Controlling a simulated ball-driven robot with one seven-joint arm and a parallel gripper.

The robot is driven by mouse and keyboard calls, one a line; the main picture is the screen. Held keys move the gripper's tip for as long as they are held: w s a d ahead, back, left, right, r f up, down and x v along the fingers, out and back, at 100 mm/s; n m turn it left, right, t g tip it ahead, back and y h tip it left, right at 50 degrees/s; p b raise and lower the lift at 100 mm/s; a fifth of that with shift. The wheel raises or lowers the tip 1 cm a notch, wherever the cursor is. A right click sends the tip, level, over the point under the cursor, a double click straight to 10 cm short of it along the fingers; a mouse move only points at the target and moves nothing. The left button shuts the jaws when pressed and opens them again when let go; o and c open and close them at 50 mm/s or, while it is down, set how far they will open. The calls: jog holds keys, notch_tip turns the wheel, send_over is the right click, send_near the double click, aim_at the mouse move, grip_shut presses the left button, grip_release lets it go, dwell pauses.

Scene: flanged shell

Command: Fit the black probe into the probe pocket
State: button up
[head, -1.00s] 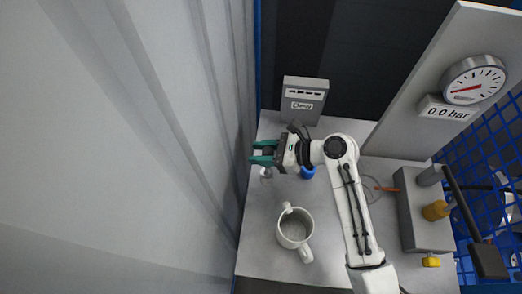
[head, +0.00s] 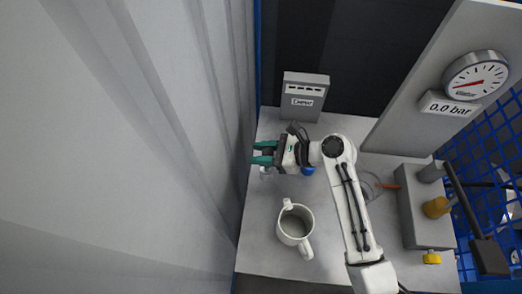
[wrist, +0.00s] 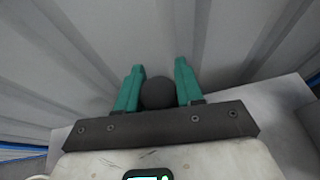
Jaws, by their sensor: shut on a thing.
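My gripper (head: 262,153) has green fingers and is over the left edge of the bench, pointing left. In the wrist view its fingers (wrist: 159,90) are shut on a dark round thing (wrist: 158,93), which looks like the end of the black probe. The probe's lower part is hidden. A small pale piece (head: 265,171) shows just below the fingers; I cannot tell whether it belongs to the probe. A grey vessel (head: 296,240) with a side handle stands nearer, with a small upright tube (head: 287,204) at its rim. I cannot tell whether this tube is the probe pocket.
A grey box labelled "Dew" (head: 304,103) stands at the back. A blue piece (head: 308,170) is partly under my wrist. A grey block with fittings (head: 424,210) stands at right, below a gauge (head: 475,78) reading 0.0 bar. A grey curtain-like wall (head: 150,150) borders the left.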

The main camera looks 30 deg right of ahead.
jog(key=shift+f+b, duration=0.5)
jog(key=shift+f, duration=1.25)
jog(key=o, duration=1.2)
jog(key=shift+c, duration=0.2)
jog(key=b+v, duration=0.1)
jog(key=v, duration=1)
jog(key=shift+f, duration=0.1)
